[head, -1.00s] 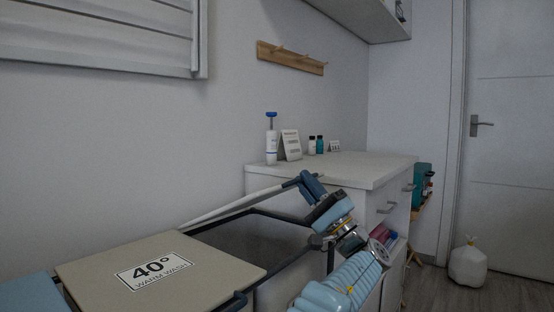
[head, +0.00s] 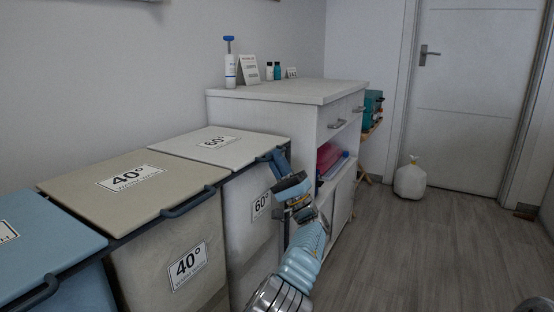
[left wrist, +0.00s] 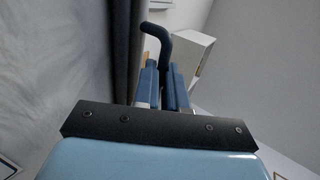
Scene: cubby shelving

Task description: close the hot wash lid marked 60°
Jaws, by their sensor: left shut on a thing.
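The white hot wash lid (head: 190,147) marked 60° lies flat on top of the far right hamper (head: 240,225), whose front label also reads 60°. The lid's dark handle is at its front right corner. My left gripper (head: 279,163) reaches up from below right and is shut on this handle, at the lid's front edge. In the left wrist view the two blue fingers (left wrist: 164,84) stand close together with the dark curved handle (left wrist: 160,38) at their tips. My right gripper is not in view.
A tan 40° lid (head: 90,183) and a blue lid (head: 40,240) lie flat to the left. A white cabinet (head: 260,101) with bottles on top stands just behind the 60° hamper. Wood floor (head: 410,240) is free at right, with a white bag (head: 410,181) by the door.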

